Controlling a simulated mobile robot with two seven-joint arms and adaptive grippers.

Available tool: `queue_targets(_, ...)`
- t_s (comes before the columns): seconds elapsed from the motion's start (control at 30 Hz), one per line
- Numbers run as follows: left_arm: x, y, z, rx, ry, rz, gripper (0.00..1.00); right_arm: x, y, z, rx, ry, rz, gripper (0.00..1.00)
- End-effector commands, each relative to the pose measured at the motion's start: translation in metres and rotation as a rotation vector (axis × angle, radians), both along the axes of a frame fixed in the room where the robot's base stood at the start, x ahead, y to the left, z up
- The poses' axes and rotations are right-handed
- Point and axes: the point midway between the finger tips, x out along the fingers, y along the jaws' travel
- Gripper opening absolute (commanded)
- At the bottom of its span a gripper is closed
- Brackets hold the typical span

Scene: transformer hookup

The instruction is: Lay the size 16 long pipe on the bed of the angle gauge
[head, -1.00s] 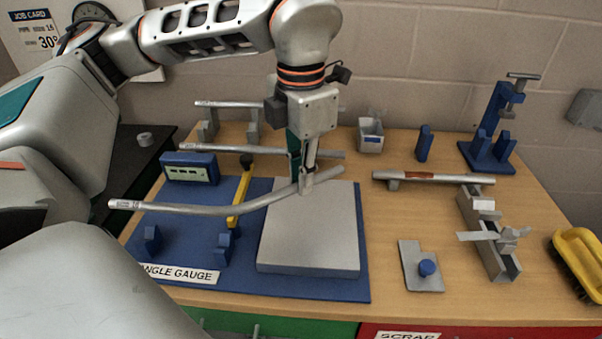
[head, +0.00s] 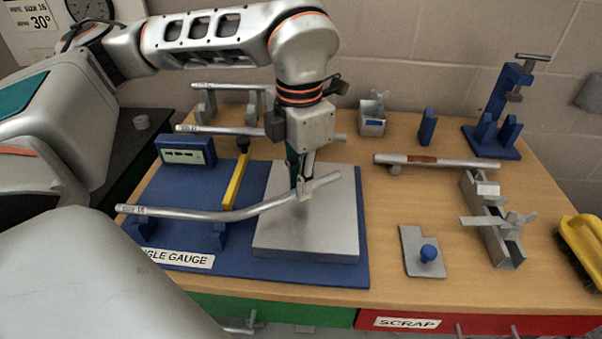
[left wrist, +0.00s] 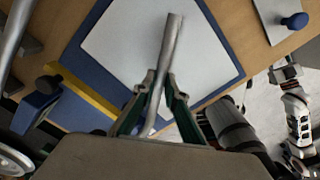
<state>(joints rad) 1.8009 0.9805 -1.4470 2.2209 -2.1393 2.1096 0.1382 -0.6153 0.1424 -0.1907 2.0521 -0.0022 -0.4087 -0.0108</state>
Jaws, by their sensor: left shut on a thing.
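My left gripper (head: 303,187) is shut on the size 16 long pipe (head: 170,212), a grey pipe with a shallow bend. The grip is near its right end, over the grey plate of the angle gauge. In the left wrist view the pipe (left wrist: 170,50) runs up between the fingers. The angle gauge (head: 180,258) is a blue base with a grey plate (head: 310,235), a yellow arm (head: 236,183) and blue supports (head: 219,238). The pipe's left part passes just above the supports; I cannot tell whether it touches. My right gripper (left wrist: 285,72) shows small at the right of the wrist view.
A size-marked pipe (head: 220,131) lies behind the gauge, and another pipe (head: 230,87) rests on grey stands farther back. Right of the gauge are a pipe with a brown band (head: 450,162), a grey clamp fixture (head: 495,235), a blue-knobbed plate (head: 412,250) and a yellow brush (head: 582,240).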

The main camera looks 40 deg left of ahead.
Motion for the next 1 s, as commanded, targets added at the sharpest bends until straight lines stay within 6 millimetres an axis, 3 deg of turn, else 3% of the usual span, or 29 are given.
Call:
queue_targets(0.43,-0.0002,0.0000,-0.0075,0.000,0.000,0.000,0.00,0.0010,-0.0001,0.0019,0.000,-0.005,0.000,0.40)
queue_targets(0.47,-0.0001,0.0001,-0.0075,0.000,0.000,0.000,0.14,0.0010,-0.0001,0.0018,0.000,-0.005,0.000,0.40)
queue_targets(0.53,-0.0001,0.0000,-0.0075,0.000,0.000,0.000,0.31,0.0008,-0.0001,0.0014,0.000,-0.005,0.001,0.40)
queue_targets(0.87,0.0001,-0.0001,-0.0072,0.000,-0.001,0.000,0.31,-0.0030,0.0001,-0.0035,0.000,0.006,0.002,0.40)
queue_targets(1.0,0.0007,-0.0001,0.0017,0.000,-0.003,0.001,0.31,-0.0024,0.0003,-0.0027,0.001,0.004,0.000,0.40)
